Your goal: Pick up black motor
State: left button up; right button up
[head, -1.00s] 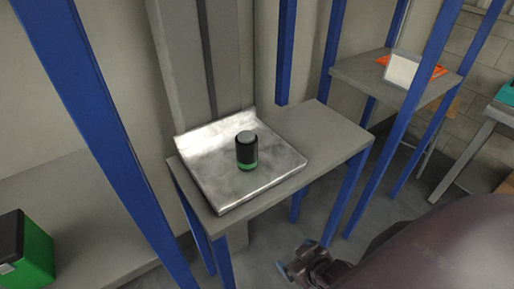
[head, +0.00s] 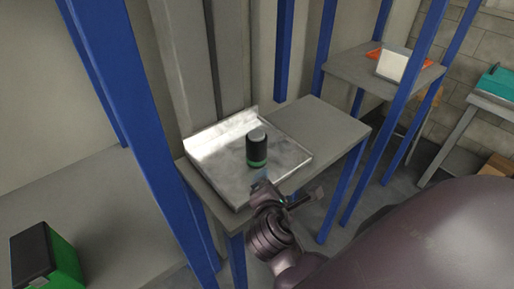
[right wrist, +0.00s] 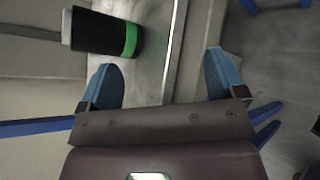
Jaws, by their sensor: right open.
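The black motor (head: 257,146) is a dark upright cylinder with a green band near its foot and a grey top. It stands on a shiny metal tray (head: 213,152) on a grey table. In the right wrist view the motor (right wrist: 104,33) lies across the upper left, just beyond the left finger and outside the gap between the fingers. My right gripper (head: 290,187) is open and empty at the tray's front edge, apart from the motor. It also shows in the right wrist view (right wrist: 162,68). My left gripper is not in view.
Blue posts (head: 139,120) frame the table on its left and right. The right part of the tabletop (head: 322,127) is bare. A green-and-black box (head: 45,258) sits on a surface at lower left. A white panel (head: 392,66) stands on a shelf at the back right.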

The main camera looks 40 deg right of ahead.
aim_at(255, 140)
jog(key=w+a+r+n+t+h, duration=0.3)
jog(key=w+a+r+n, duration=0.15)
jog(key=r+n, duration=0.4)
jog(key=shift+n, duration=0.65)
jog(key=x, duration=0.2)
jog(key=f+x, duration=0.1)
jog(key=x, duration=0.2)
jog(key=shift+w+d+f, duration=0.1)
jog(key=shift+w+d, duration=0.15)
jog(key=shift+s+d+p+x, duration=0.1)
jog(key=shift+p+x, duration=0.05)
jog(key=shift+x, duration=1.25)
jog(key=shift+s+d+p+x, duration=0.1)
jog(key=shift+d+p+x, duration=0.05)
jog(key=shift+x, duration=1.3)
jog(key=shift+s, duration=0.1)
grip_shut()
